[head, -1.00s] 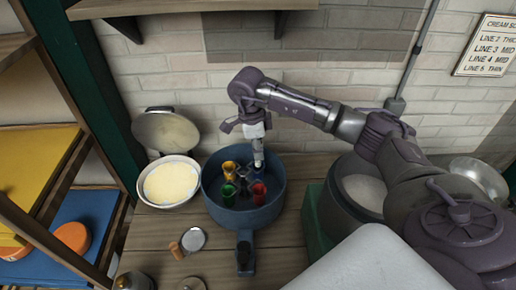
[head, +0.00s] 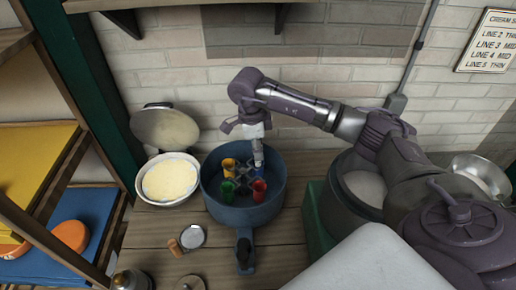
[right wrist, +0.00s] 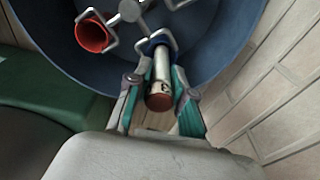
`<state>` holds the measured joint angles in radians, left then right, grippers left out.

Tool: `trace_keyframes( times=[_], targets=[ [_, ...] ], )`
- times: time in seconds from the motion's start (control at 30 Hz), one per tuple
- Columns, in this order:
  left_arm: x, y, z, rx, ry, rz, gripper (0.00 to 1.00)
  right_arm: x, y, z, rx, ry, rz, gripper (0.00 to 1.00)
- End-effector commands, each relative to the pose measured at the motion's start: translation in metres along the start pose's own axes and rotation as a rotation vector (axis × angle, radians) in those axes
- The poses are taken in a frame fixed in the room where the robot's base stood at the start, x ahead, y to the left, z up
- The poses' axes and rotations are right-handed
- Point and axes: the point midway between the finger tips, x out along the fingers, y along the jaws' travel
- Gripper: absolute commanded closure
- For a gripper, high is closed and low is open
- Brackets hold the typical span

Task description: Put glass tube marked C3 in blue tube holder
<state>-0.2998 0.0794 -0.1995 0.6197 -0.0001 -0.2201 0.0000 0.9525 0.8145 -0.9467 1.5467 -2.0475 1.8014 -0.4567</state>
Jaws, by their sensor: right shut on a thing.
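My right gripper (head: 256,140) is over the back right of the blue pan. It is shut on a glass tube (right wrist: 161,75), which points down. In the right wrist view the gripper (right wrist: 160,98) holds the tube between its fingers, with a reddish-brown end towards the camera. A dark mark shows on the tube, too small to read. The tube's far end is at the blue tube holder (right wrist: 150,43); I cannot tell how deep it sits. The holder is mostly hidden behind the tube in the head view. My left gripper is not in view.
A red holder (head: 259,189), a green holder (head: 228,192) and a yellow holder (head: 229,168) stand in the blue pan (head: 243,214). The pan's wall surrounds them. A white bowl (head: 143,190) is left of the pan, a large pot (head: 345,188) right of it.

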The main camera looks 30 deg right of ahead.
Motion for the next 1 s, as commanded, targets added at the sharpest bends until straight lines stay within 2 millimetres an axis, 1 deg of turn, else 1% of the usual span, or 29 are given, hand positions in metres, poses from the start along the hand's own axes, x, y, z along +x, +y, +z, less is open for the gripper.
trace_keyframes(
  times=[0.43,1.0],
  targets=[
    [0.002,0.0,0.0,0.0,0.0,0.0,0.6,0.002,0.0,0.0,0.0,0.0,0.0,1.0],
    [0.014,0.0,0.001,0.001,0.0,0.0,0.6,0.016,0.0,0.002,0.0,0.0,0.0,1.0]
  ],
)
